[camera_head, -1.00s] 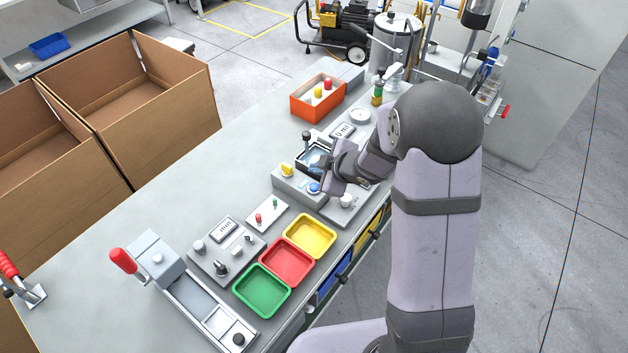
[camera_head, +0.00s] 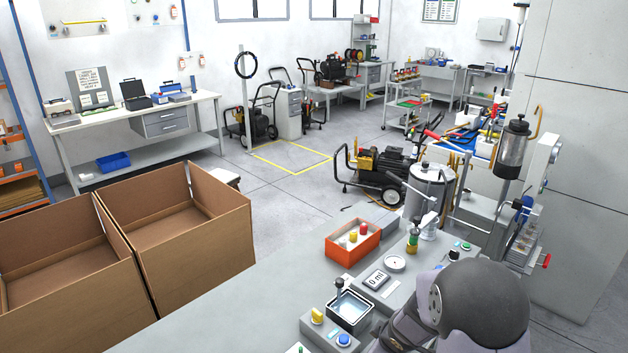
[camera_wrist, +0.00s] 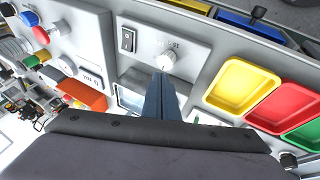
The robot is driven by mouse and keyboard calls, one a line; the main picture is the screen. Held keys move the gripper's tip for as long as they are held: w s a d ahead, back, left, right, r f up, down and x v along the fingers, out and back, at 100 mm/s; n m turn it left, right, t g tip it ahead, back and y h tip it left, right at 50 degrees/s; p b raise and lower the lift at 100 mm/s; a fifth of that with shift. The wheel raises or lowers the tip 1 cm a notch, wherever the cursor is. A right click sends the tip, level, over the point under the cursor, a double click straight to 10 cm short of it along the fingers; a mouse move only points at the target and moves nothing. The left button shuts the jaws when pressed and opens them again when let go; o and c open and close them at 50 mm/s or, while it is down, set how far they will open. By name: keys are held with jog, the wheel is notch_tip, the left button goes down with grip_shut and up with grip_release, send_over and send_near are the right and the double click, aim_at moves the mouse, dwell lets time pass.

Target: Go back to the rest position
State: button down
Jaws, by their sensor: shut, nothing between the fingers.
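My gripper (camera_wrist: 165,98) shows in the wrist view as two dark fingers pressed together, shut and empty. Its tips lie in front of a grey panel with a white knob (camera_wrist: 166,61) and a black rocker switch (camera_wrist: 127,39). I cannot tell how far the tips are from the panel. In the head view only my dark, rounded arm joint shows at the bottom right, and the fingers are hidden or out of frame.
A yellow tray (camera_wrist: 241,86) and a red tray (camera_wrist: 285,108) lie right of the fingers. On the bench stand an orange box (camera_head: 353,242), a display unit (camera_head: 377,281) and a small basin (camera_head: 350,309). Large cardboard boxes (camera_head: 190,250) stand left.

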jog(key=s+d+m+g+h, duration=0.25)
jog(key=s+m+g, duration=0.55)
jog(key=s, duration=1.4)
jog(key=s+a+r+m+y, duration=0.2)
jog(key=s+a+r, duration=0.1)
jog(key=s, duration=0.2)
jog(key=shift+w+a+r+t, duration=0.25)
jog(key=shift+w+r+t, duration=0.15)
jog(key=shift+r, duration=0.4)
jog(key=shift+w+a+r+t, duration=0.3)
jog(key=shift+w+r, duration=0.2)
jog(key=shift+r, duration=0.25)
jog(key=shift+w+a+r+t, duration=0.2)
jog(key=shift+w+r+t, duration=0.25)
jog(key=shift+r, duration=0.35)
